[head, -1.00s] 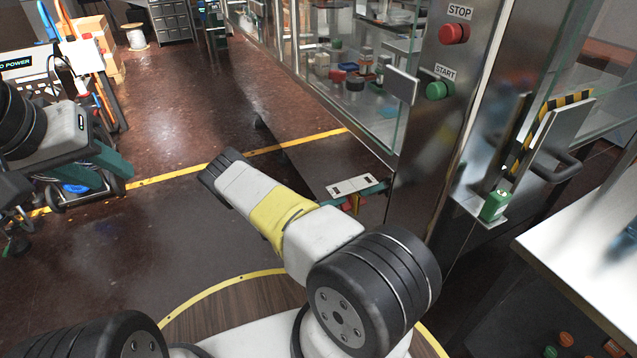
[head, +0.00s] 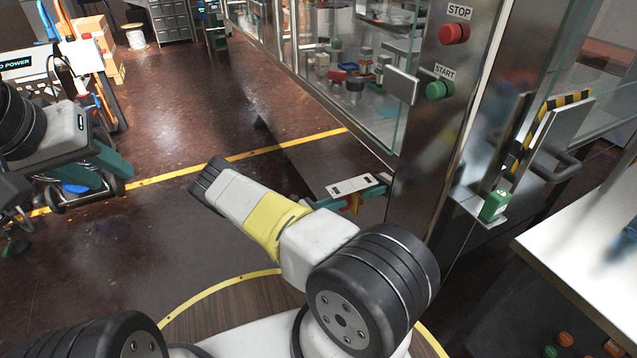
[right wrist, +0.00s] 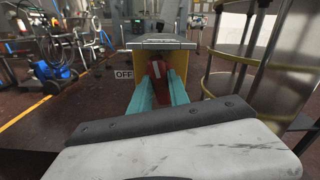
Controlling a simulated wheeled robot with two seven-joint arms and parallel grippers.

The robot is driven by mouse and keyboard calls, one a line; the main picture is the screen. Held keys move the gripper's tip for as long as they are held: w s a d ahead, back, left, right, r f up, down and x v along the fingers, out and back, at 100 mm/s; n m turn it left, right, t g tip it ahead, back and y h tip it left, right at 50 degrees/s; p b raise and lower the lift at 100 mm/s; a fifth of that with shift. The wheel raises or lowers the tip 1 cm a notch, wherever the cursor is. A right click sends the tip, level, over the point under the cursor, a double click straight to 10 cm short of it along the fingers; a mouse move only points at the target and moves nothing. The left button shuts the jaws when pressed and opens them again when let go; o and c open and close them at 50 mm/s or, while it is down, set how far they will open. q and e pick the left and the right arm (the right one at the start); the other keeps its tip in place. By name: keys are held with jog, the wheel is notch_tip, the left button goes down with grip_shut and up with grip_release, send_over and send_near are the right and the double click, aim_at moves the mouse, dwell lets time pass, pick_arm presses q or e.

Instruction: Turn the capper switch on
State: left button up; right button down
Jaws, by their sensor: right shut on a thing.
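The capper switch is a yellow-sided box with a grey top plate (right wrist: 160,43) in the right wrist view, with an OFF label (right wrist: 124,74) at its left. Its red lever (right wrist: 157,68) stands inside, between the teal fingers of my right gripper (right wrist: 160,80), which is shut on it. In the head view the switch's pale plate (head: 357,186) shows low beside the steel machine column, with teal finger parts next to it; the lever is mostly hidden there. My left gripper (head: 112,160) is at the left, far from the switch, its finger gap unclear.
The steel column carries a red STOP button (head: 453,33) and a green START button (head: 438,90). A glass cabinet stands behind it. The floor in the middle is clear.

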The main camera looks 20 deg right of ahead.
jog(key=shift+m, duration=1.2)
jog(key=shift+a, duration=0.1)
jog(key=c, duration=1.2)
grip_release()
jog(key=shift+c, duration=0.2)
jog(key=a, duration=0.7)
jog(key=shift+s+a, duration=0.3)
jog(key=shift+a, duration=0.05)
